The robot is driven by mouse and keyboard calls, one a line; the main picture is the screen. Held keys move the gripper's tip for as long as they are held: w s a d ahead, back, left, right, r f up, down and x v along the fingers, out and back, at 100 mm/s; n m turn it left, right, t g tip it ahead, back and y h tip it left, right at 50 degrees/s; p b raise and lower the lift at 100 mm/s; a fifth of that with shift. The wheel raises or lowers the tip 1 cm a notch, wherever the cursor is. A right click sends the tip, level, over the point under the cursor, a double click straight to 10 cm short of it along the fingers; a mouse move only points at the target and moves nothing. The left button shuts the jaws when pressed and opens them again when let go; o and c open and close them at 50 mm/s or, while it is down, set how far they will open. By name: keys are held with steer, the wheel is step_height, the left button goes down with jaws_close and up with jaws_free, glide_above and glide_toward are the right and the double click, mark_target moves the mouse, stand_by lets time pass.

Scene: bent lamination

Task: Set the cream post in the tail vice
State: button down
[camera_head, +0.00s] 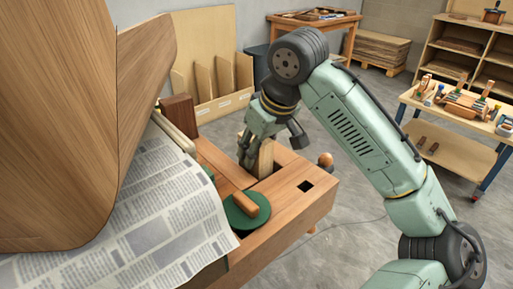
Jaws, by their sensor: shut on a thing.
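My gripper (252,155) points down over the wooden bench end and is shut on the cream post (266,157). The post is pale, short and close to upright, and shows just right of the fingers. Its lower end is at a dark gap (262,175) in the bench top, which looks like the tail vice opening. I cannot tell whether the post touches the vice jaws or how deep it sits. The fingers partly hide the post's left side. A wooden knob (326,159) stands at the vice's right side.
A green disc with a wooden handle (247,209) lies in front of the gap, near a square dark hole (305,186). Newspaper (150,215) covers the left. A large bent wooden panel (60,120) rises there.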

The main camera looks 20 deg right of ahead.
steer(key=shift+f, duration=0.45)
steer(key=c, duration=1)
jaws_free()
steer(key=o, duration=0.4)
step_height(320, 180, up, 8)
steer(key=p, duration=0.7)
steer(key=shift+r, duration=0.1)
steer(key=shift+s, duration=0.1)
